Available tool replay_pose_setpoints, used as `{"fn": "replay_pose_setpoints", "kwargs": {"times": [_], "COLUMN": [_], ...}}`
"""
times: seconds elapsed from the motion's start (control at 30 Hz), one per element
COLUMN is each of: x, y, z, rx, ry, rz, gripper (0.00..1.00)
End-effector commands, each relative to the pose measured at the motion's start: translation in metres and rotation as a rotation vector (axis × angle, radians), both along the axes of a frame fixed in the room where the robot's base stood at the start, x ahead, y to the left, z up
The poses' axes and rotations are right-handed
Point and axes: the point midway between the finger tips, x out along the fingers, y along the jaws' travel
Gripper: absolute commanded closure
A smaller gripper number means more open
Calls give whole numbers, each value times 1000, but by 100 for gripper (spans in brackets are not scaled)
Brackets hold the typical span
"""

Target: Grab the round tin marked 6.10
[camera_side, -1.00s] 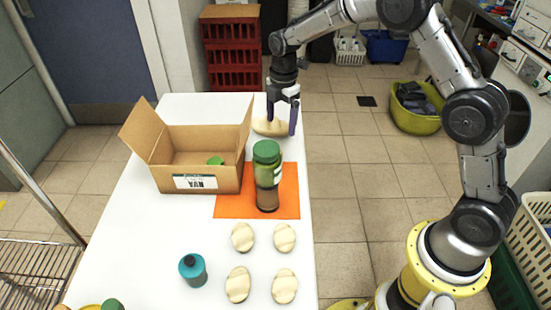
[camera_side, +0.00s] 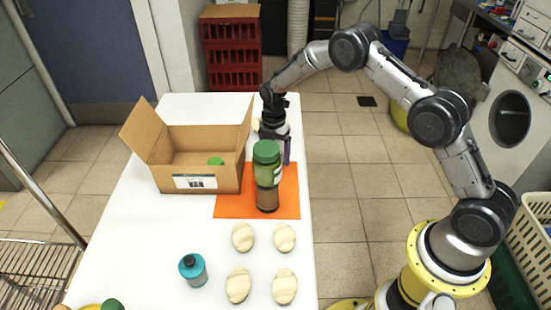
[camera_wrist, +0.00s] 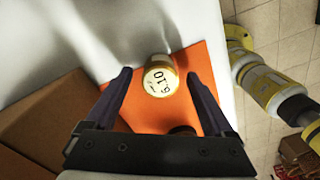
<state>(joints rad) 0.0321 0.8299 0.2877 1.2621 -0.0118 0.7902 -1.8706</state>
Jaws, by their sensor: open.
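The round tin (camera_wrist: 160,80) shows in the wrist view. It has a gold rim and a pale top marked 6.10, and stands on the orange mat (camera_wrist: 205,68). My gripper (camera_wrist: 158,75) is open and empty, with its dark fingers apart on the left and right of the tin in the picture. Contact is not visible. In the side view my gripper is over the back of the mat (camera_side: 230,208), behind a tall jar with a green lid (camera_side: 267,151). I cannot make out the tin there; the jar may hide it.
An open cardboard box (camera_side: 165,178) with something green inside stands left of the mat. A dark round shape (camera_wrist: 182,130) shows by my gripper's base.

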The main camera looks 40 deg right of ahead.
Motion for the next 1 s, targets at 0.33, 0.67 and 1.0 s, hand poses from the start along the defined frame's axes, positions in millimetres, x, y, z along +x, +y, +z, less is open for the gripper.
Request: {"fn": "replay_pose_setpoints", "kwargs": {"times": [0.33,0.67,1.0], "x": [0,0,0], "y": [0,0,0], "z": [-10,-10,-9], "rx": [0,0,0], "ry": [-2,-2,-2], "rz": [-1,-1,-1], "gripper": [18,77,100]}}
